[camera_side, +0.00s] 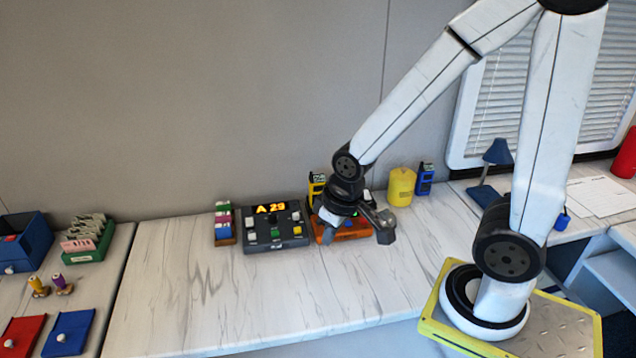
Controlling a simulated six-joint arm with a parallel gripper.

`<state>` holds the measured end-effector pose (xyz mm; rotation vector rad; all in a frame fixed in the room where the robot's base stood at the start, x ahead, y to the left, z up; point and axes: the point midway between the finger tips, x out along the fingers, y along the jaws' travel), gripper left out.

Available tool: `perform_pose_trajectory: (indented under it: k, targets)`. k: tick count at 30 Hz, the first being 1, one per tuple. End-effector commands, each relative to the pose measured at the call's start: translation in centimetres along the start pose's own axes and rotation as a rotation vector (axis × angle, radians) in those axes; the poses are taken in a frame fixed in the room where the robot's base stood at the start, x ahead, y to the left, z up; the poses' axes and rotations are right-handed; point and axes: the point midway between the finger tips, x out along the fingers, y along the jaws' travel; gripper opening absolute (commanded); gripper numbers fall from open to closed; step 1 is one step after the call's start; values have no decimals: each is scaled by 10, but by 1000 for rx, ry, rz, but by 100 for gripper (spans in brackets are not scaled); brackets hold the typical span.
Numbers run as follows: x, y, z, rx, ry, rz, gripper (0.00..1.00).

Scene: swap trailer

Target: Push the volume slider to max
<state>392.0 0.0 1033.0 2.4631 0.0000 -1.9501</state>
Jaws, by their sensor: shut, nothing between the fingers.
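An orange device (352,232) with a green-lit part sits on the white counter, partly hidden behind my gripper. A dark grey panel (290,241) with an "A 29" display and several buttons stands just left of it. I cannot make out which part is the volume slider; it may be hidden or too small to see. My gripper (355,238) hangs low over the orange device, shut and empty. I cannot tell whether it touches the device.
A yellow canister (401,187) and a blue handheld device (425,178) stand to the right. A yellow handheld device (316,187) stands behind my gripper. A rack of coloured blocks (224,223) is left of the panel. The front counter (230,300) is clear.

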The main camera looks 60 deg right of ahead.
Motion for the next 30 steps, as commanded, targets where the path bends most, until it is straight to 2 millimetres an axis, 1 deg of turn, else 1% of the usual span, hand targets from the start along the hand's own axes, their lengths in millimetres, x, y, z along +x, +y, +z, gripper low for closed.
perform_pose_trajectory:
  k: [8,9,11,12,14,15,19,23,30]
  targets:
    - [0,0,0,0,0,0,0]
    - [0,0,0,0,0,0,3]
    - [0,0,0,1,0,0,22]
    - [0,0,-1,5,0,0,35]
    - [1,1,-3,19,-1,0,54]
    - [1,2,-5,34,-3,-1,59]
    - [5,7,-17,125,-12,-3,59]
    - [12,18,-38,286,-28,-8,59]
    - [36,50,-86,693,-66,-24,59]
